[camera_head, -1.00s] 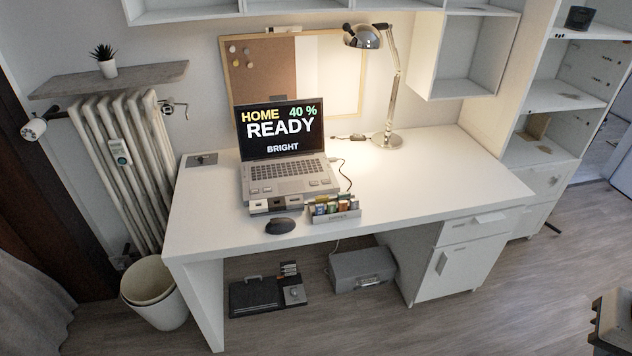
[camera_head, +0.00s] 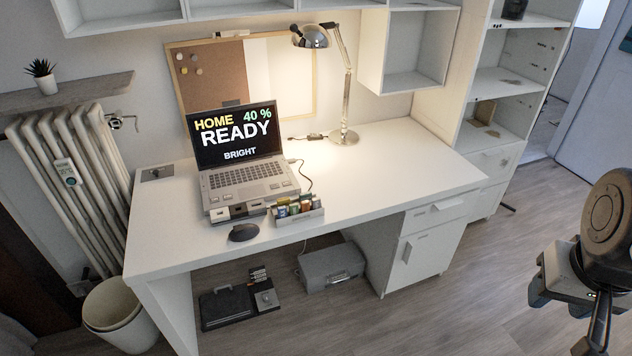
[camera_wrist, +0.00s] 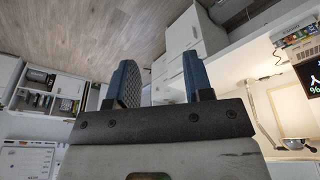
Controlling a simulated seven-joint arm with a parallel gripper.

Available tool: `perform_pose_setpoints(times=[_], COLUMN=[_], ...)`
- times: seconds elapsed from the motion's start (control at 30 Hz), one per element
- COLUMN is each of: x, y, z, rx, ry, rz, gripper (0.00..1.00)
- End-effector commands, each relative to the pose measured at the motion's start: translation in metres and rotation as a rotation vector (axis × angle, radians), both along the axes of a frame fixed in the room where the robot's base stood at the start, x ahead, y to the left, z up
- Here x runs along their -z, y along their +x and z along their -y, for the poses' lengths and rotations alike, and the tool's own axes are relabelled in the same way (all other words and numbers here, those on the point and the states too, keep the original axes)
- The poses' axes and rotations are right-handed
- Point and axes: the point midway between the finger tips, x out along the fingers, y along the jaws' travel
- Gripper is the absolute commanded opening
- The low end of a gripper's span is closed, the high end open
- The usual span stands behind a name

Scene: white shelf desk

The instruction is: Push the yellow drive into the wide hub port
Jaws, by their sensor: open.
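A small tray (camera_head: 314,215) of several coloured drives stands at the front of the desk. A yellowish piece shows among them, but it is too small to tell surely as the yellow drive. The grey hub (camera_head: 237,211) sits left of the tray, below the laptop's front edge. Its ports are too small to tell apart. The tray also shows at the upper right of the wrist view. My gripper (camera_wrist: 160,82) has its two blue fingers apart with nothing between them. In the head view my arm is at the right, off the desk and far from tray and hub.
The laptop (camera_head: 240,160) reads "HOME 40 % READY BRIGHT". A mouse (camera_head: 243,232) lies in front of the hub. A lamp (camera_head: 345,135) stands at the back, with cables beside the laptop. The desk's right half (camera_head: 400,165) is clear. Shelves (camera_head: 505,90) stand at the right.

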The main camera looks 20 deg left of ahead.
Motion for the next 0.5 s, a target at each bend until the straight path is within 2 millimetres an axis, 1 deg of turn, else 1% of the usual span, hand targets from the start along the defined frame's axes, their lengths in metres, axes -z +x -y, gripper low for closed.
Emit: perform_pose_setpoints(times=[0.27, 0.5], x=[-0.012, -0.018], y=[0.058, 0.114], z=[-0.027, -0.061], rx=[-0.204, -0.408], ry=[-0.030, -0.059], rz=[-0.023, -0.041], gripper=[0.47, 0.47])
